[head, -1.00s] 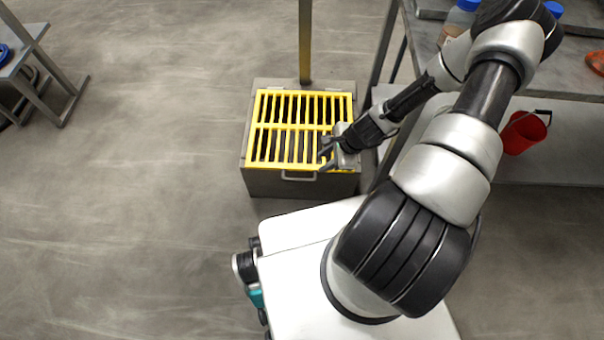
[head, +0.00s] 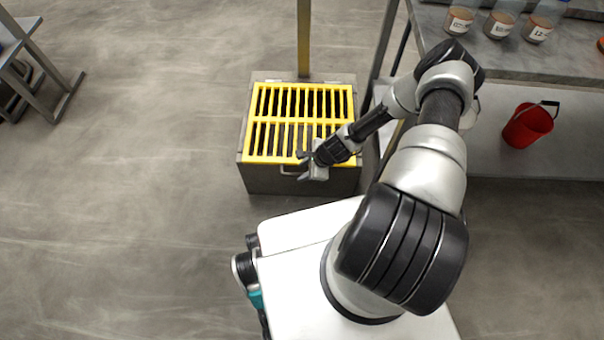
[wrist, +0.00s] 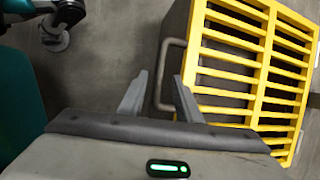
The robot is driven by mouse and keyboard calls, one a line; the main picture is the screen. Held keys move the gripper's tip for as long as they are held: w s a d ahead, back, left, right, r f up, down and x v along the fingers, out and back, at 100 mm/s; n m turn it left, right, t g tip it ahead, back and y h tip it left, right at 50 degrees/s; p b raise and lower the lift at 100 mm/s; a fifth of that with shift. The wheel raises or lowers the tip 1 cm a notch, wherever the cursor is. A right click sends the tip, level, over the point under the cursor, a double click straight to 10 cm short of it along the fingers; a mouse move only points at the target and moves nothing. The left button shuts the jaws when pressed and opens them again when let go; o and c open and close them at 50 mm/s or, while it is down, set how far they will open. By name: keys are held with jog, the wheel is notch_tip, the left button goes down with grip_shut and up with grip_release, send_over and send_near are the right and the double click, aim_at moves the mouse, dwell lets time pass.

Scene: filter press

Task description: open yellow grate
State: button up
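The yellow grate (head: 270,140) lies flat on top of a grey box (head: 262,180) in the head view, closed over it. In the wrist view the grate (wrist: 255,65) fills the right side. A grey bar handle (head: 287,171) sits on the front face of the box; in the wrist view the handle (wrist: 160,72) shows between and just beyond the fingertips. My gripper (head: 303,167) is at the grate's front edge by the handle. In the wrist view my gripper (wrist: 158,95) has its two fingers spread apart with nothing held. Whether a finger touches the handle I cannot tell.
A yellow post (head: 304,40) rises behind the box. To the right stands a metal shelf table (head: 560,75) with several labelled jars (head: 498,25) and a red bucket (head: 528,125) on its lower shelf. The floor (head: 130,180) to the left is clear.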

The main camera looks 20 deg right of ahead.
jog(key=shift+x, duration=0.85)
jog(key=shift+c, duration=0.4)
grip_shut()
